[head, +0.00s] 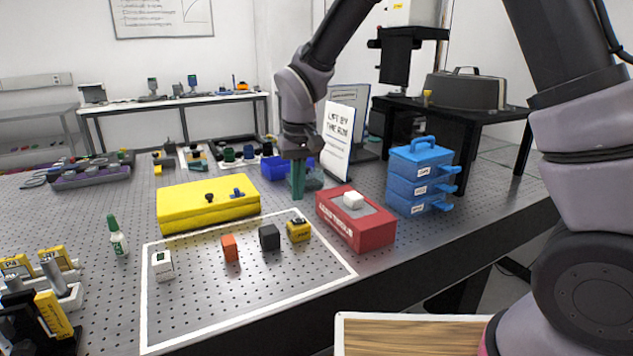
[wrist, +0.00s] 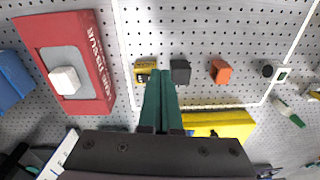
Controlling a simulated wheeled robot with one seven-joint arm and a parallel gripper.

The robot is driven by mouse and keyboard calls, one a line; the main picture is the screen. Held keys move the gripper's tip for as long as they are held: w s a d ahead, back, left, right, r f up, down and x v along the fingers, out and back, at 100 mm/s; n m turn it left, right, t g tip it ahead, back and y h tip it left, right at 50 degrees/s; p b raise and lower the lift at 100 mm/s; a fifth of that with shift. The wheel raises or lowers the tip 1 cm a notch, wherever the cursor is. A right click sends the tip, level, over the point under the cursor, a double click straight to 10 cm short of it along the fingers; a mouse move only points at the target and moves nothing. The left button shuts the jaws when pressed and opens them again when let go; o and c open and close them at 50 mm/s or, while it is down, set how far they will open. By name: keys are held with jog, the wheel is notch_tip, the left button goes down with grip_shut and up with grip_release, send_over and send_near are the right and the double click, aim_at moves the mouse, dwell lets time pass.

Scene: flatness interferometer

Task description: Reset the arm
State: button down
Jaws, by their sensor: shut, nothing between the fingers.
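My gripper (head: 298,181) points down above the perforated table (head: 200,310), between the yellow case (head: 185,204) and the red box (head: 368,232). Its two green fingers are closed together and hold nothing; they also show in the wrist view (wrist: 160,80). In the wrist view the fingertips lie close beside a small yellow block (wrist: 146,70) and left of a black cube (wrist: 180,72). My arm comes down from the upper right in the head view.
A white cube (head: 353,200) sits on the red box.

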jog(key=d+r+m+t+y, duration=0.2)
jog(key=d+r+m+t, duration=0.15)
jog(key=d+r, duration=1.45)
jog(key=s+d+r+m+t, duration=0.1)
jog(key=s+d+r+m, duration=0.1)
jog(key=s+d, duration=0.3)
jog(key=s+d+r+m+t, duration=0.2)
jog(key=s+d, duration=0.3)
jog(key=d, duration=0.5)
jog(key=shift+s+d+r+m+h, duration=0.3)
jog(key=shift+s+d+r+m, duration=0.1)
jog(key=shift+m, duration=0.45)
